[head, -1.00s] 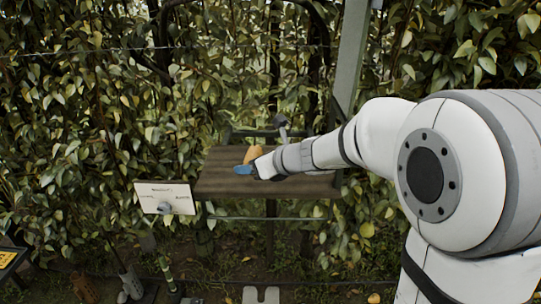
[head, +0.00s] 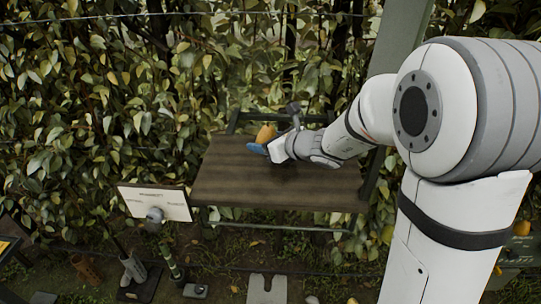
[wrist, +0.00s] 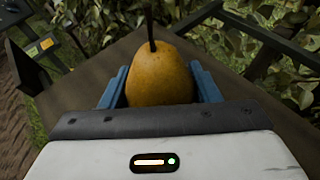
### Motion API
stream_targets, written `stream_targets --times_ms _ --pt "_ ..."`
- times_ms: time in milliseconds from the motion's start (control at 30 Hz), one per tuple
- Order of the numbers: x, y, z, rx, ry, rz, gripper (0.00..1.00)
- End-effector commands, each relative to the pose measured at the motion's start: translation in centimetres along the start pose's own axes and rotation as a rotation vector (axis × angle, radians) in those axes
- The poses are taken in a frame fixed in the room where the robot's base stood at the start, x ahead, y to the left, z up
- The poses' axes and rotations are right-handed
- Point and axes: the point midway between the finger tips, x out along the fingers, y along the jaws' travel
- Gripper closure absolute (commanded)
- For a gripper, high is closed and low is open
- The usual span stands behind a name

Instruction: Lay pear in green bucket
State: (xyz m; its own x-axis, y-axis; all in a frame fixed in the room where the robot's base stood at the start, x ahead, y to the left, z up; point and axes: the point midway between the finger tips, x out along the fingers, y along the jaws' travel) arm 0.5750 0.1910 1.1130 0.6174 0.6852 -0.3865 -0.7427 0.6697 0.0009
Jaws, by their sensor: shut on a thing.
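A yellow-orange pear (wrist: 159,78) with a dark stem is between the blue fingers of my gripper (wrist: 160,88) in the wrist view. My gripper is shut on it, with a finger on each side. In the head view the pear (head: 266,132) shows at the end of my arm, at the blue fingertips (head: 257,149), over the back part of the brown wooden table (head: 260,185). I cannot tell whether the pear touches the table top. No green bucket can be made out in either view.
A white sign with a grey knob (head: 155,204) stands at the table's front left corner. A slanted grey post (head: 398,40) rises behind my arm. Dense leafy hedge fills the back. The table top in front of my gripper is bare.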

Motion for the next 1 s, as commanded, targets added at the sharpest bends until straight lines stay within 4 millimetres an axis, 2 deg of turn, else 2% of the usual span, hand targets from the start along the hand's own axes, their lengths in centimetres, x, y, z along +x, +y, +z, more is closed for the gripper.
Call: stream_targets --times_ms 367,800,833,1000 --pt "1.6 -0.1 -4.0 0.003 0.000 -0.002 0.71" --pt "1.8 -0.2 -4.6 0.001 -0.002 -0.004 0.71" --pt "1.8 -0.2 -4.6 0.001 -0.001 -0.004 0.43" --pt "1.8 -0.2 -4.5 0.002 -0.001 -0.004 0.29"
